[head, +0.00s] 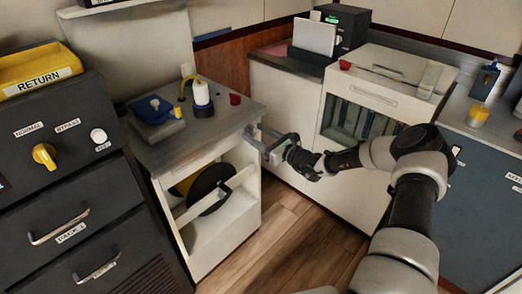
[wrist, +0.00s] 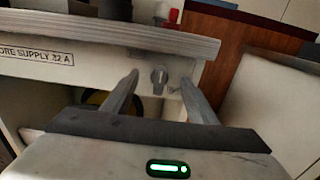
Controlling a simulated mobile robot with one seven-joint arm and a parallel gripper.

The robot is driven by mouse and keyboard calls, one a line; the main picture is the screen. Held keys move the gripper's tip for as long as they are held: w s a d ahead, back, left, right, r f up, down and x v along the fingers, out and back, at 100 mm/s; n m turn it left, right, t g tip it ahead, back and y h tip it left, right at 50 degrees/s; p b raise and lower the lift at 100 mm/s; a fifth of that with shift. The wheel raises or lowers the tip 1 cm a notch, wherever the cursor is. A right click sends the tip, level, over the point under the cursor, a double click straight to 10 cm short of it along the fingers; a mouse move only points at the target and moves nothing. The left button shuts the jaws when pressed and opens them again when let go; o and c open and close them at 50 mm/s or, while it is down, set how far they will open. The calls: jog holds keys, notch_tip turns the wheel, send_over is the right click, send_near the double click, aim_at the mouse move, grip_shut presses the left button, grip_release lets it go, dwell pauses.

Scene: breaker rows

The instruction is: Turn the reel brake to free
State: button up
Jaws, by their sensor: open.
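A small dark knob (wrist: 158,76), which looks like the reel brake, sits on the pale front panel under the counter edge in the wrist view. Its grip looks about upright; the small marks beside it are too blurred to read. My gripper (wrist: 160,80) is open, with one finger on each side of the knob in the picture; I cannot tell whether they touch it. In the head view my gripper (head: 260,138) is at the right end of the reel cabinet's front and hides the knob. The black reel (head: 208,190) sits in the open bay below.
A label (wrist: 37,56) ending "ORE SUPPLY 32 A" is left of the knob. A dark drawer cabinet (head: 60,190) stands left. Wooden floor (head: 255,245) is clear.

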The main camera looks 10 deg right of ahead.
jog(key=p+v, duration=0.4)
jog(key=v, duration=1.3)
jog(key=s+a+r+n+g+p, duration=0.7)
jog(key=s+a+r+n+g, duration=0.5)
jog(key=r+n, duration=0.3)
jog(key=shift+s+a+r, duration=0.7)
jog(key=shift+a+r, duration=0.15)
jog(key=shift+r, duration=0.1)
